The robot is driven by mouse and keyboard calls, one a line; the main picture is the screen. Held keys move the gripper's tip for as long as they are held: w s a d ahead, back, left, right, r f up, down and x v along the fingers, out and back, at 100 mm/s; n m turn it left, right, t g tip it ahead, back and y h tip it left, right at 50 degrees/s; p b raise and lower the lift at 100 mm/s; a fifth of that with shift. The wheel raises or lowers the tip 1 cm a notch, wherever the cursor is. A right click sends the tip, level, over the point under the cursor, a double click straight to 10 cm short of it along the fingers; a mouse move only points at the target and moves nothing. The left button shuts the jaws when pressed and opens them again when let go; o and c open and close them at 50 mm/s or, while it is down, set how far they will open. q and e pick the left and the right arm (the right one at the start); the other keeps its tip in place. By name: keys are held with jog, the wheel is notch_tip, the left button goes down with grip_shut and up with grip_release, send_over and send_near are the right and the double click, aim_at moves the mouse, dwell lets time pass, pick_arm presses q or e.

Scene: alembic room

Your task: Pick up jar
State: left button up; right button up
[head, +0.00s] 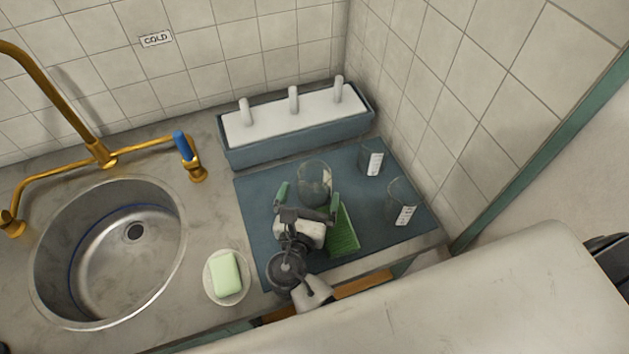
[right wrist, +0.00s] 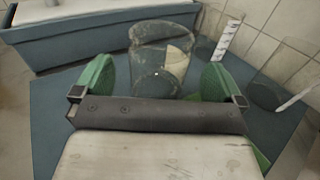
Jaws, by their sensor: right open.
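A clear glass jar (head: 315,178) stands on the blue-grey mat (head: 262,205). In the right wrist view the jar (right wrist: 165,50) is straight ahead, between the directions of the two fingers; it looks smudged. My right gripper (head: 309,198) is open, with green finger pads, just in front of the jar on its near side. In the right wrist view the pads of this gripper (right wrist: 157,78) stand wide apart, left and right of the jar's lower part. I cannot tell how far the jar reaches between them. My left gripper is not in view.
Two labelled glass beakers, one at the back (head: 371,158) and one nearer (head: 401,200), stand right of the jar. A green sponge (head: 343,232) lies beside my right gripper. A blue-grey trough (head: 295,140) stands behind; soap (head: 226,274) and a sink (head: 110,255) are left.

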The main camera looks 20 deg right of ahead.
jog(key=shift+x, duration=1.25)
jog(key=shift+w+d, duration=0.15)
jog(key=shift+w, duration=0.1)
jog(key=shift+s, duration=0.1)
jog(key=c, duration=1)
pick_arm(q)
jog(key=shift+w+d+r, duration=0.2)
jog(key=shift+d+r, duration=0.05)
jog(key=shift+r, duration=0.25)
pick_arm(e)
jog(key=shift+r, duration=0.15)
